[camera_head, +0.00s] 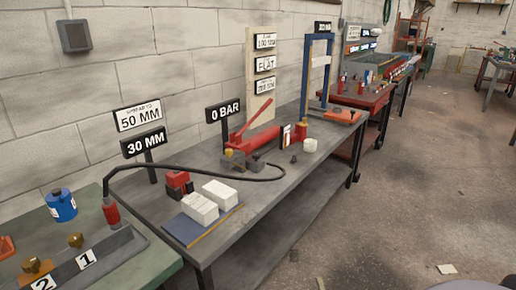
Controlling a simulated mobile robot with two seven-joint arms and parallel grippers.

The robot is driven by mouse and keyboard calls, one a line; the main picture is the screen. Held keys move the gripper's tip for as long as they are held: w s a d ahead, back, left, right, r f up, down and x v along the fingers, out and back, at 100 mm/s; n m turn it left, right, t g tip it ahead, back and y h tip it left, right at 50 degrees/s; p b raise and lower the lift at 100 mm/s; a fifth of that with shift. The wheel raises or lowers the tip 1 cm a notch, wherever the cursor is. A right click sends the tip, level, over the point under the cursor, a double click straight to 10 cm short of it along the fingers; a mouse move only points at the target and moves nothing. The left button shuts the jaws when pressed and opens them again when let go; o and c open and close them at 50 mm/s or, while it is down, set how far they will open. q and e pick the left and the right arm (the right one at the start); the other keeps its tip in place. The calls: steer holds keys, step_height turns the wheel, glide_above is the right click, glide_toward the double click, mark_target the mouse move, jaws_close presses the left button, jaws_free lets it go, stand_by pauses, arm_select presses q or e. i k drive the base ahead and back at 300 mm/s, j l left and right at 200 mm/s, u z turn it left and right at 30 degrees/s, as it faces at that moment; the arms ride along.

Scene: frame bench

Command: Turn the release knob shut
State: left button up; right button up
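A red hand pump (263,139) with a slanted red lever (252,113) stands on the grey bench. A small brass-coloured knob (229,153) shows at its near end, by a grey block (233,162); it looks like the release knob, but it is too small to tell how far it is turned. A black hose (190,170) runs left from near the pump to a red coupler (111,211) on the green bench. A sign (224,111) behind the pump reads 0 BAR. Neither of my grippers is in view.
White blocks (212,202) and a red tool (178,184) sit on the near part of the grey bench (240,232). Numbered brass fittings (76,241) and a blue can (61,205) are at left. Floor at right is mostly clear.

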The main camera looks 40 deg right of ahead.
mark_target(256, 156)
steer(key=i+l+z, duration=0.15)
steer(key=l, duration=0.25)
steer(key=i+l+z, duration=0.15)
steer(key=l, duration=0.25)
steer(key=i+l+z, duration=0.15)
steer(key=l, duration=0.25)
steer(key=i+l+z, duration=0.15)
steer(key=l, duration=0.2)
steer(key=i+l+z, duration=0.15)
steer(key=l, duration=0.2)
steer(key=i, duration=0.05)
